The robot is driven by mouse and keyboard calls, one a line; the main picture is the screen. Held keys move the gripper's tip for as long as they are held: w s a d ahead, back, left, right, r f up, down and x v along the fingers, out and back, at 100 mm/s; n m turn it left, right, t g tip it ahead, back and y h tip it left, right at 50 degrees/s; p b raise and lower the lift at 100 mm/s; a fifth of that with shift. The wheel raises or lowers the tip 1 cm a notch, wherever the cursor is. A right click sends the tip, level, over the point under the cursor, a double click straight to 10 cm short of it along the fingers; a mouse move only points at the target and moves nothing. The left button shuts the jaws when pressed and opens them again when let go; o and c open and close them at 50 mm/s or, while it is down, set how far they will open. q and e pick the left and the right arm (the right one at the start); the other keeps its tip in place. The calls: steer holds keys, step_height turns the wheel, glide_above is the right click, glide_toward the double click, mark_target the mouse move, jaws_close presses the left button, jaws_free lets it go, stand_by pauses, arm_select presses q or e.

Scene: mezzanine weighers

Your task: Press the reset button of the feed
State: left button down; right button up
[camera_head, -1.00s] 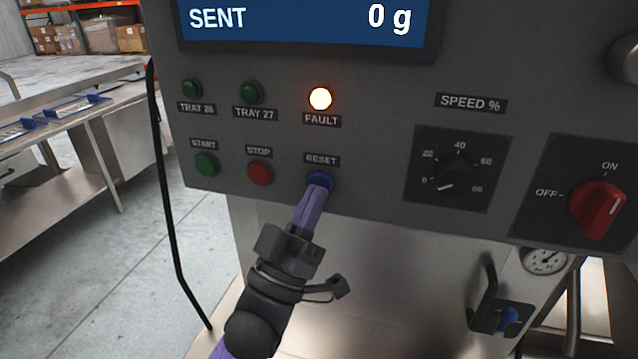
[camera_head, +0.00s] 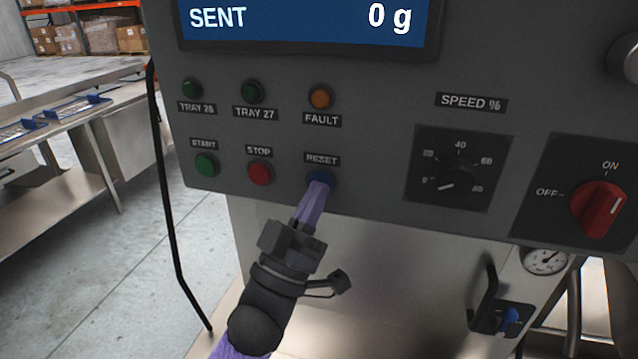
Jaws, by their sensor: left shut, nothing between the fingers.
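The blue reset button (camera_head: 321,178) sits under its RESET label on the grey control panel (camera_head: 370,135). My left gripper (camera_head: 318,187) is shut and empty, with its purple fingertips at the lower part of the button. The fingertips cover part of the button, and I cannot tell whether it is pushed in. The fault lamp (camera_head: 320,97) above it is dark orange, unlit. My right gripper is not in view.
The green start button (camera_head: 206,165) and red stop button (camera_head: 260,173) are left of reset. The speed dial (camera_head: 453,172) and red on-off switch (camera_head: 598,208) are to the right. The display (camera_head: 300,20) reads SENT 0 g. A black cable (camera_head: 168,210) hangs at left.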

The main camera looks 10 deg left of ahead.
arm_select(q)
steer(key=shift+s+p, duration=0.45)
steer(key=shift+s, duration=0.35)
steer(key=s+p, duration=0.2)
steer(key=s, duration=0.3)
steer(key=shift+a, duration=0.1)
steer(key=shift+f, duration=0.15)
